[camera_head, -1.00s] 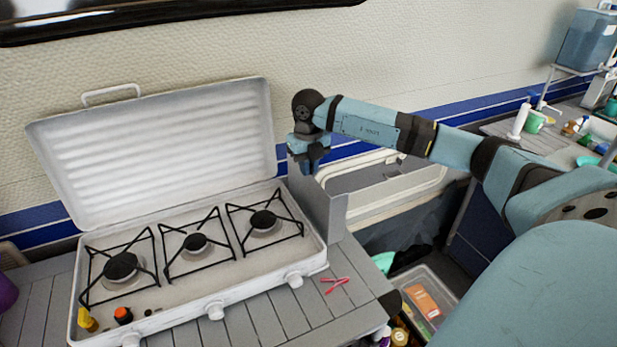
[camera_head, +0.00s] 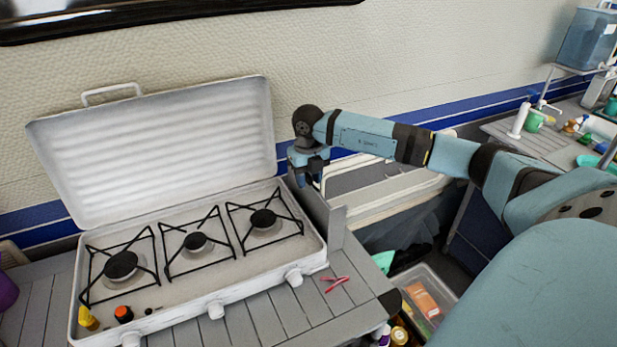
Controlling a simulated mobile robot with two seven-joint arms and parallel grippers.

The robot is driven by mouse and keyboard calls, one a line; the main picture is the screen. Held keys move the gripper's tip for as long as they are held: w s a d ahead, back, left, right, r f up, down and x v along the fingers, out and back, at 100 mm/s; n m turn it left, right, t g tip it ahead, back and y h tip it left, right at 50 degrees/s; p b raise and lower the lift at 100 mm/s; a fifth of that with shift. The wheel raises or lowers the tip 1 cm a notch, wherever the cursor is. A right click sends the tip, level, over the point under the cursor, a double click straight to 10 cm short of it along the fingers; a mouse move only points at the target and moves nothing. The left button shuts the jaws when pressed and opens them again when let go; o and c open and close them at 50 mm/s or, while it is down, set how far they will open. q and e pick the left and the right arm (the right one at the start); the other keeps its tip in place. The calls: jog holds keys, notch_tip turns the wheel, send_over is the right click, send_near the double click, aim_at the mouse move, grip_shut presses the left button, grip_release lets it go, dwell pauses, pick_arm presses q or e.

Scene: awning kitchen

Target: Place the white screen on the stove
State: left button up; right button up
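The white stove (camera_head: 215,285) stands on the counter at left, its ribbed lid (camera_head: 160,150) raised against the wall. It has three burners with black grates. My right gripper (camera_head: 309,181) points down at the panel's upper edge, near the stove's back right corner. Its fingers are small and dark here, and I cannot tell whether they grip the panel. My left gripper is not in view.
Pink tongs (camera_head: 336,284) lie on the counter (camera_head: 265,322) right of the stove. An open bin (camera_head: 425,300) sits below, right of the counter. A sink area with cups is at far right.

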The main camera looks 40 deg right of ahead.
notch_tip(320, 180, up, 12)
jog(key=shift+r+b, duration=0.15)
jog(key=shift+b, duration=0.2)
dwell(0.5)
